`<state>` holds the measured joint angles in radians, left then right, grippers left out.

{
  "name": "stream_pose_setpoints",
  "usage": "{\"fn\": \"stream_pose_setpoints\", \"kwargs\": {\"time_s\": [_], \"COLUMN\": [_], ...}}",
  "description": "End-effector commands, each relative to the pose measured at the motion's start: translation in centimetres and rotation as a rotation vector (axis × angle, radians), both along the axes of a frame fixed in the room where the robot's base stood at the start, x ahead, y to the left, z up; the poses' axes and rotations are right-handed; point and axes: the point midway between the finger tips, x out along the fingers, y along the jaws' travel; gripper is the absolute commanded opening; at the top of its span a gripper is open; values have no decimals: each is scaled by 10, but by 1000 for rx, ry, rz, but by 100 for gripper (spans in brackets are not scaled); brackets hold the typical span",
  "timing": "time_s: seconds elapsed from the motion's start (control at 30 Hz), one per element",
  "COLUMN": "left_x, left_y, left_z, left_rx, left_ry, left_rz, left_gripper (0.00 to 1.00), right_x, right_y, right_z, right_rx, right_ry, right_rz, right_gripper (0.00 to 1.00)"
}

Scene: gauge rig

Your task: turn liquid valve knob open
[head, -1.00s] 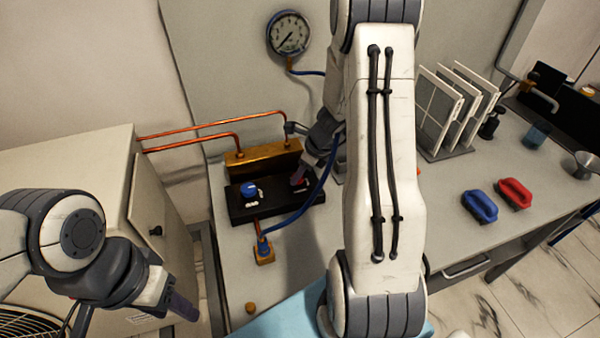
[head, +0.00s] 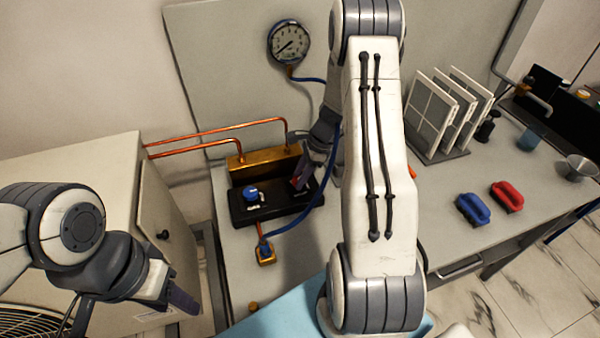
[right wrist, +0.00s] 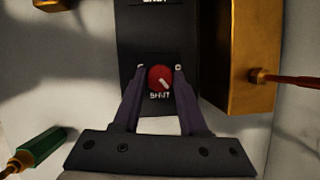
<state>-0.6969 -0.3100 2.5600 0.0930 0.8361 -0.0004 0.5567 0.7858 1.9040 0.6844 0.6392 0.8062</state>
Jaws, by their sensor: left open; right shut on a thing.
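A black valve block (head: 277,207) stands on the bench in the head view, with a blue knob (head: 250,193) on its left part. A red knob (right wrist: 160,79) with a white pointer line sits above the word "SHUT" in the right wrist view. The line slants down to the right. My right gripper (right wrist: 158,74) is shut on the red knob, with a finger on each side of it. In the head view my right gripper (head: 298,182) mostly hides this knob. My left gripper (head: 188,303) is open and empty, low at the left, away from the block.
A round gauge (head: 289,42) hangs on the back panel with a blue hose. Copper pipes (head: 215,133) run to a brass block (head: 262,158) behind the valve block. A grey cabinet (head: 70,180) stands at left.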

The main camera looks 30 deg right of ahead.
Motion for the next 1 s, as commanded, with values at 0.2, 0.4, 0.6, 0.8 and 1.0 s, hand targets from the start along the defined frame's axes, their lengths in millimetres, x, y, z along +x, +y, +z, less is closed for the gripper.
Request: {"fn": "stream_pose_setpoints", "kwargs": {"time_s": [0.2,0.4,0.6,0.8,1.0], "left_x": [0,0,0,0,0], "left_y": [0,0,0,0,0], "left_z": [10,14,15,16,16], "left_rx": [0,0,0,0,0], "left_ry": [0,0,0,0,0], "left_rz": [0,0,0,0,0], "left_gripper": [50,50,50,50,50], "right_x": [2,3,4,5,5], "right_y": [-1,-1,-1,-1,0], "right_z": [2,1,0,0,0], "right_rx": [-1,-1,-1,-2,-1], "right_ry": [0,0,1,0,1], "right_rz": [208,399,582,738,848], "right_gripper": [0,0,0,0,0]}}
